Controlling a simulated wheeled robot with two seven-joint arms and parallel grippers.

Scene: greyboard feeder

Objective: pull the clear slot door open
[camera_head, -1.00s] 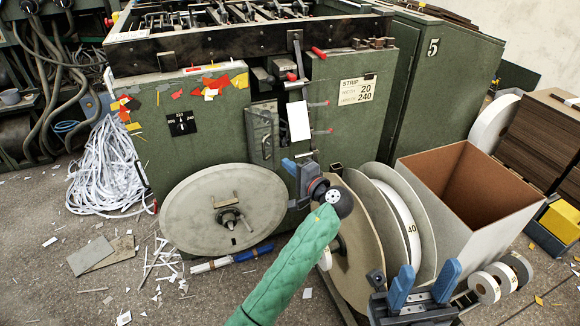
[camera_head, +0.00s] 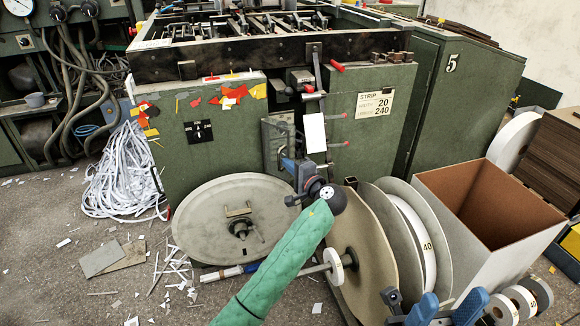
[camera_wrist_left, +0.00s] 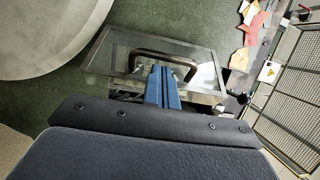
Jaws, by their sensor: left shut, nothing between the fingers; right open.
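The clear slot door (camera_head: 276,132) is on the green machine's front, in the opening right of the coloured scraps. In the left wrist view it is a see-through panel (camera_wrist_left: 112,52) with a dark bar handle (camera_wrist_left: 148,53). My left gripper (camera_head: 288,164) is in front of the door's lower right part and hides some of it. In the left wrist view its blue fingers (camera_wrist_left: 162,72) are together at the middle of the handle, with nothing between them. I cannot tell whether they touch the bar or whether the door is ajar. My right gripper (camera_head: 447,306) is open and empty at the bottom right.
A large grey disc (camera_head: 205,222) stands low, left of my left arm. Strip reels (camera_head: 418,232) and an open box (camera_head: 470,230) stand to the right. A lever with a white plate (camera_head: 315,133) is just right of the door. Paper strips (camera_head: 120,180) lie left.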

